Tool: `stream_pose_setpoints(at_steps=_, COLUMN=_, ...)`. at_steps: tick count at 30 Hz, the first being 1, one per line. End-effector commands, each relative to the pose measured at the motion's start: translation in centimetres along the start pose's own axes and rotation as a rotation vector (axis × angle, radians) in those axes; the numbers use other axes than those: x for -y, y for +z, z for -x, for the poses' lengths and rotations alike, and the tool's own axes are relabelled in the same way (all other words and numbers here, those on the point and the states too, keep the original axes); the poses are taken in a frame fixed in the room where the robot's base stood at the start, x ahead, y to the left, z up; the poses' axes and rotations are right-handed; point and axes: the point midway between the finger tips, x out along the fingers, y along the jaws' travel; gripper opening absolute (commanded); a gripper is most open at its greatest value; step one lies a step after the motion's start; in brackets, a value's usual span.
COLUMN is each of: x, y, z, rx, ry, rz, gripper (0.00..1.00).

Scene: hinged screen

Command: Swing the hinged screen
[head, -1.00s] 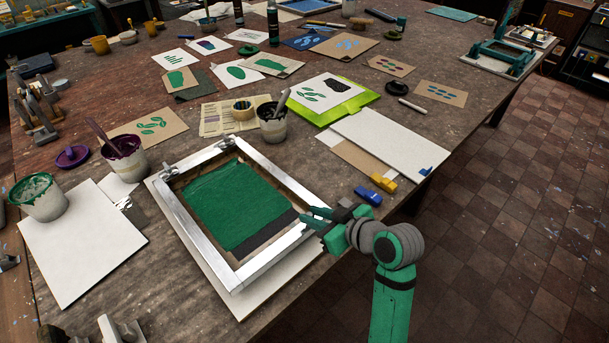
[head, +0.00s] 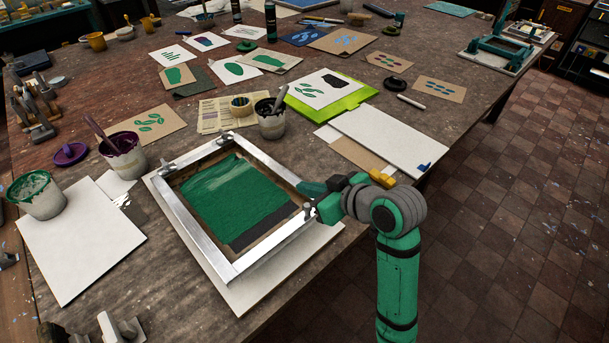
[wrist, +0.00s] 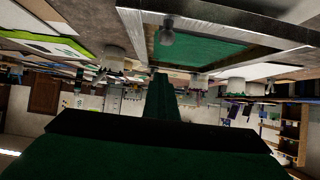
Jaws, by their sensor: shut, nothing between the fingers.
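The hinged screen has a silver metal frame (head: 197,237) around green mesh (head: 222,192). Hinge clamps (head: 168,169) hold its far left edge. It lies over a white board (head: 250,300), and its near edge is raised a little above that board. My gripper (head: 308,187) is shut and empty at the frame's right edge, close to a small grey knob (head: 308,211). Whether it touches the frame is unclear. In the wrist view the frame (wrist: 240,20) crosses the top, with the knob (wrist: 167,33) above my closed fingers (wrist: 160,82).
Paint tubs (head: 123,157) and (head: 271,120) stand left of and behind the screen, and a green-rimmed tub (head: 37,196) at far left. A white panel (head: 380,137), prints and a lime green board (head: 335,108) lie behind. Floor is open on the right.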

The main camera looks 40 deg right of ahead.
Motion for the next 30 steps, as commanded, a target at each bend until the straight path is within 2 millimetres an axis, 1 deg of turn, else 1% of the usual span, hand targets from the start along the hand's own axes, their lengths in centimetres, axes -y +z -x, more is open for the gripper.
stream_pose_setpoints(at_steps=3, x=0.1, y=-1.0, z=0.2, rx=-0.001, ry=-0.001, rz=0.003, gripper=0.00)
stream_pose_setpoints(at_steps=13, x=0.0, y=-3.2, z=0.9, rx=0.001, ry=-0.001, rz=0.002, gripper=0.00)
stream_pose_setpoints(at_steps=17, x=0.1, y=-3.5, z=1.0, rx=0.000, ry=-0.001, rz=0.001, gripper=0.00)
stream_pose_setpoints(at_steps=26, x=0.0, y=-3.6, z=1.0, rx=0.000, ry=-0.001, rz=0.000, gripper=0.00)
stream_pose_setpoints(at_steps=30, x=0.0, y=-4.3, z=1.2, rx=0.000, ry=0.000, rz=0.001, gripper=0.00)
